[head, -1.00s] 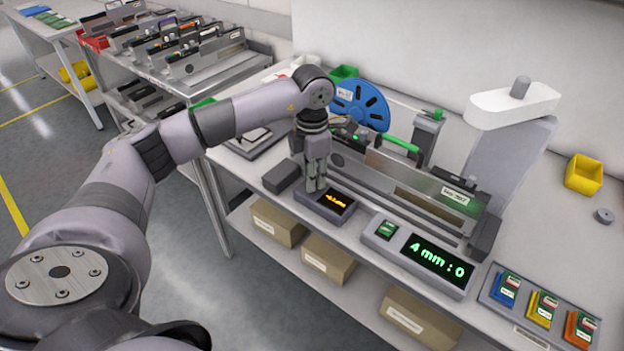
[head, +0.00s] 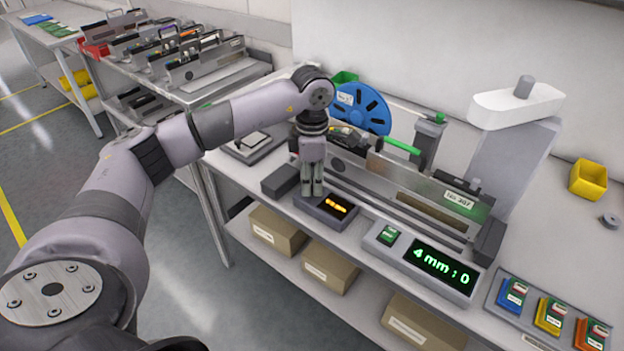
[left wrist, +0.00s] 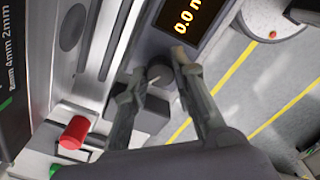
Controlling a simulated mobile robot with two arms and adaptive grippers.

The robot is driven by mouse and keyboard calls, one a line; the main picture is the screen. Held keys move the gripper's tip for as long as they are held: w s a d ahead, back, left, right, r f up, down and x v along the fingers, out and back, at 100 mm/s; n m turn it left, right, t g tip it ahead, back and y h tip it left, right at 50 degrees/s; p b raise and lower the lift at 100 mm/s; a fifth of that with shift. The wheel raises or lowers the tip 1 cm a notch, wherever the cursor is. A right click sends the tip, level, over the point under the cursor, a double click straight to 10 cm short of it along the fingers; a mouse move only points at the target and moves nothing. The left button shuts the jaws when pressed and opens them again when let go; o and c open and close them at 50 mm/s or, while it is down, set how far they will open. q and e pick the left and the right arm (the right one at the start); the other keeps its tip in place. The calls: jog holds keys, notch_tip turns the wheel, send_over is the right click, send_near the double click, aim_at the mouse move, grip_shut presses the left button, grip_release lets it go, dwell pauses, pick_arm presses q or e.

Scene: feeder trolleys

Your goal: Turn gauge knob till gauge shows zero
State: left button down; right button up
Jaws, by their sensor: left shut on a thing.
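The gauge (head: 338,207) is a dark box with an orange display near the front edge of the bench. The wrist view shows its display (left wrist: 190,17) reading "0.0" and the start of an "m", with the rest cut off. My left gripper (head: 312,194) points down at the gauge's left end. In the wrist view its fingers (left wrist: 158,67) are on either side of the dark round gauge knob (left wrist: 160,76), shut on it. The fingers hide the knob in the head view. My right gripper is not in view.
A feeder (head: 430,190) with a blue reel (head: 362,108) stands behind the gauge. A panel (head: 440,264) showing "4 mm : 0" in green is to its right. A tray (head: 500,318) of coloured parts lies farther right. A red knob (left wrist: 74,132) shows in the wrist view.

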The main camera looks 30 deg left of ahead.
aim_at(312, 184)
pick_arm(q)
jog(key=c, duration=1.3)
grip_release()
jog(key=shift+r, duration=0.1)
notch_tip(312, 184, up, 12)
jog(key=shift+f, duration=0.1)
